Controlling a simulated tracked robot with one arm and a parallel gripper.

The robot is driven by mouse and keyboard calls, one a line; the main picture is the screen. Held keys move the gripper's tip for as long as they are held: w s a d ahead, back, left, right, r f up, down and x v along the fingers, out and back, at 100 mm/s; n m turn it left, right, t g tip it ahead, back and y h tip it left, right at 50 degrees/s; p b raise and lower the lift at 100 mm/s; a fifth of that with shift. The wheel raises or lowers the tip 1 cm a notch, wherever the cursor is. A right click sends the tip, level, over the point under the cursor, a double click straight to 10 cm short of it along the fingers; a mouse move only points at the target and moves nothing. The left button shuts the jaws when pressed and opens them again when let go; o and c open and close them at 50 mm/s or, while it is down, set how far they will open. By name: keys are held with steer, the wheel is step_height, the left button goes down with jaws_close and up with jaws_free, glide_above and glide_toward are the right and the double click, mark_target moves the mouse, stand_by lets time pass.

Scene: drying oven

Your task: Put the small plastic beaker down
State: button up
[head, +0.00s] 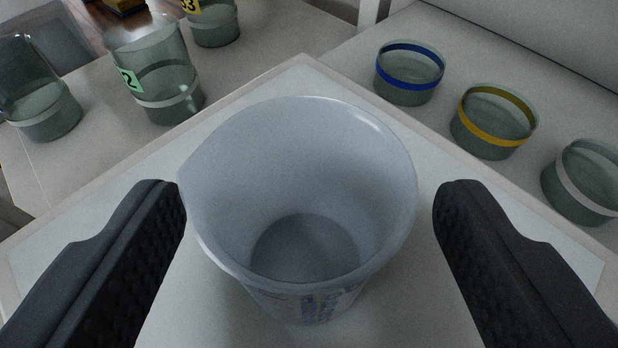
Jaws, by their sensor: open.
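The small plastic beaker (303,200) is pale, translucent and empty, with a pouring lip at its left and blue print low on its front. It stands upright on a white tray-like surface (90,225) with a raised rim. My gripper (312,200) is open, with one black finger on each side of the beaker. The left finger comes very close to the beaker's rim; I cannot tell whether it touches. A gap shows between the right finger and the beaker.
At the right stand low glass dishes with a blue band (409,75), a yellow band (493,122) and a white band (585,182). At the upper left stand glass vessels, one with a green label (155,75), one with a yellow label (213,22) and another (40,95) at the edge.

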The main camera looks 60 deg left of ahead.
steer(key=c, duration=1.1)
steer(key=shift+r, duration=0.15)
